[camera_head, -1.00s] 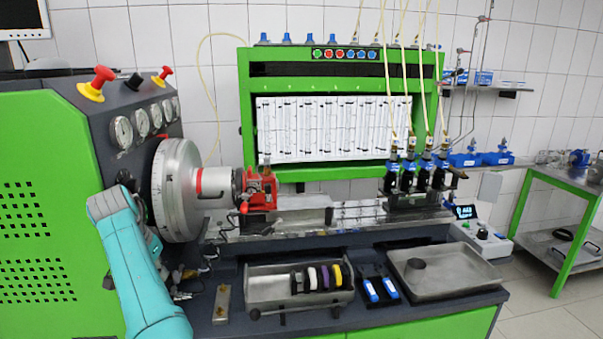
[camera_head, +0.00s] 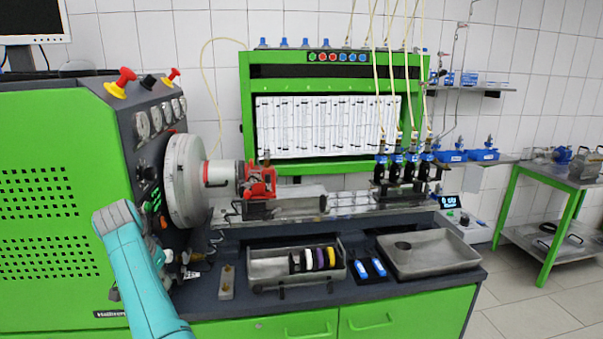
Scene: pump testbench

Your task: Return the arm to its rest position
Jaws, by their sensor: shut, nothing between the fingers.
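Part of my teal arm (camera_head: 143,275) rises from the bottom edge at the lower left, in front of the green cabinet. A grey joint cap (camera_head: 116,217) sits at its top. I see nothing held.
The pump testbench has a large grey flywheel (camera_head: 186,180), a red clamp (camera_head: 258,181) and black-and-blue injectors (camera_head: 405,172). Floor (camera_head: 520,300) shows at right.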

